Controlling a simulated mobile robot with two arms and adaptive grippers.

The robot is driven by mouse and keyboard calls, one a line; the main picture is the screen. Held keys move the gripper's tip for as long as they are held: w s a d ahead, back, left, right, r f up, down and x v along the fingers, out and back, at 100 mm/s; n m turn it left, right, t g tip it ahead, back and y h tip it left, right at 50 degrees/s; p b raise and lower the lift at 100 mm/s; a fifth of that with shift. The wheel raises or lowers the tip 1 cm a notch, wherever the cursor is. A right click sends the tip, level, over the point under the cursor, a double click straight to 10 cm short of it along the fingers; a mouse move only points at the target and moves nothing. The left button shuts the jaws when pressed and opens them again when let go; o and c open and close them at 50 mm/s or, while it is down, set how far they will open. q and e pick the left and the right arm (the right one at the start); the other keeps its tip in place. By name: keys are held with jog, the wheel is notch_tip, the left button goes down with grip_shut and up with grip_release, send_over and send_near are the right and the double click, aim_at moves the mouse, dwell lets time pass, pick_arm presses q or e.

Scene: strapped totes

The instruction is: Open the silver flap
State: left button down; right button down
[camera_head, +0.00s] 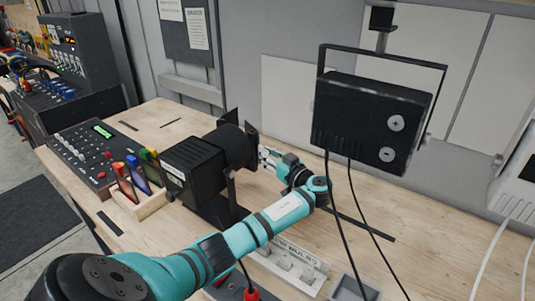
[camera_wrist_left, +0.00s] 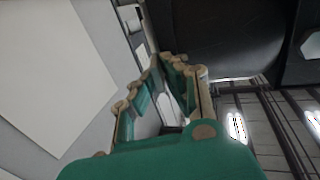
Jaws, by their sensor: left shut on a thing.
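A black stage lamp (camera_head: 195,165) stands on the wooden bench, with a round front and dark flaps (camera_head: 252,130) around it. My left gripper (camera_head: 265,157) reaches in from the right of the lamp and is at its front edge. In the left wrist view the fingers (camera_wrist_left: 168,68) close together beside the lamp's dark round body (camera_wrist_left: 220,35). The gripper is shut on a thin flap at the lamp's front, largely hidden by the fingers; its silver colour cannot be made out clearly. My right gripper is not in view.
A second black lamp (camera_head: 370,120) hangs from a bracket at the right, its cables dropping to the bench (camera_head: 400,225). A control panel (camera_head: 92,155) and a wooden holder with coloured pieces (camera_head: 145,204) are at the left.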

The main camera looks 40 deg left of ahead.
pick_arm(q)
jog(key=shift+f, duration=0.1)
dwell(0.3)
jog(key=shift+s+a+m+t+h+b, duration=0.15)
jog(key=shift+s+m+t+h+b, duration=0.15)
jog(key=shift+m+t+h+b, duration=0.65)
jog(key=shift+s+a+m+t+h+b, duration=0.1)
jog(key=shift+s+m+t+h+b, duration=0.3)
jog(key=shift+m+t+b, duration=1.05)
jog(key=shift+s+a+m+t+h+b, duration=0.2)
jog(key=shift+m+t+h+b, duration=0.45)
jog(key=shift+t+b, duration=1.05)
jog(key=c, duration=1.4)
grip_release()
jog(key=shift+c, duration=0.2)
